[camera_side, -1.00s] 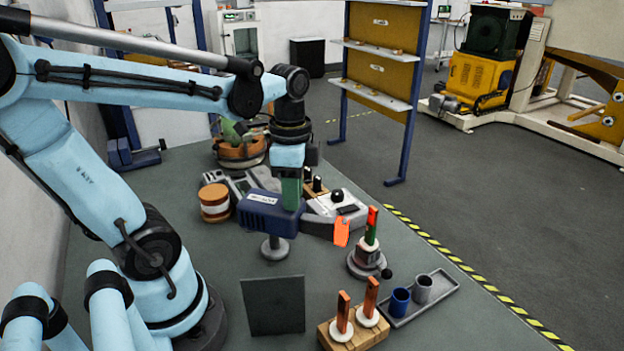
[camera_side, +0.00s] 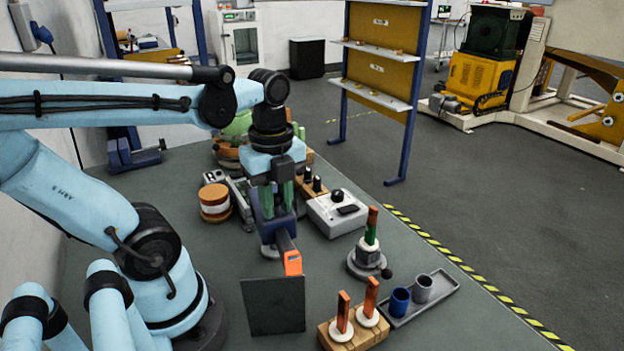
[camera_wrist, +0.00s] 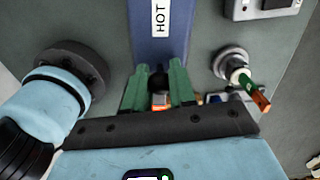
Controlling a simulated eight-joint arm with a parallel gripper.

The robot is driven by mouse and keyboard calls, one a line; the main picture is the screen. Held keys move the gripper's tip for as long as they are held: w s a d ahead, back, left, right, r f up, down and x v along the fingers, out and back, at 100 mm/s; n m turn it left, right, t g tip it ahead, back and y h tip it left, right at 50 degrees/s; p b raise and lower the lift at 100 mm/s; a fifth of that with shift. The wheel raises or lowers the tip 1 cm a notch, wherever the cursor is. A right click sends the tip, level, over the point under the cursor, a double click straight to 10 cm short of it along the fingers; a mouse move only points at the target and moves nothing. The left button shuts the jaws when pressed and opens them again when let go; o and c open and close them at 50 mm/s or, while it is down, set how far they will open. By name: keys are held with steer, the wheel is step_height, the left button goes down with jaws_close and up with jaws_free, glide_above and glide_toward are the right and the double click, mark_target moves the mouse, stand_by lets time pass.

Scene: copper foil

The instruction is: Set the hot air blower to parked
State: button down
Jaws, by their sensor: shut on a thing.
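The hot air blower (camera_side: 278,230) has a blue body and a nozzle with an orange tip (camera_side: 292,262). In the side view its nozzle points toward the front, near the dark upright panel (camera_side: 273,310). My gripper (camera_side: 279,202) has green fingers and is shut on the blower from above. In the wrist view the blue body (camera_wrist: 150,52) bears a label reading HOT, and my gripper's green fingers (camera_wrist: 160,84) are on it. A grey round base shows partly beneath the blower; my gripper and the body hide much of it.
A post with a green and orange piece (camera_side: 369,245) stands right of the blower. A grey control box (camera_side: 335,215) is behind. A wooden block (camera_side: 350,338) with orange strips and a tray (camera_side: 425,303) with two cups lie at the front right. Table between blower and post is clear.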

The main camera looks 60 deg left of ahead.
steer(key=shift+s+a+m, duration=0.1)
steer(key=shift+s+m, duration=0.15)
steer(key=shift+m, duration=0.45)
steer(key=shift+s+a+m, duration=0.1)
steer(key=shift+s+m, duration=0.15)
steer(key=shift+m, duration=0.45)
steer(key=c, duration=1)
jaws_free()
step_height(320, 180, up, 12)
steer(key=shift+r, duration=0.1)
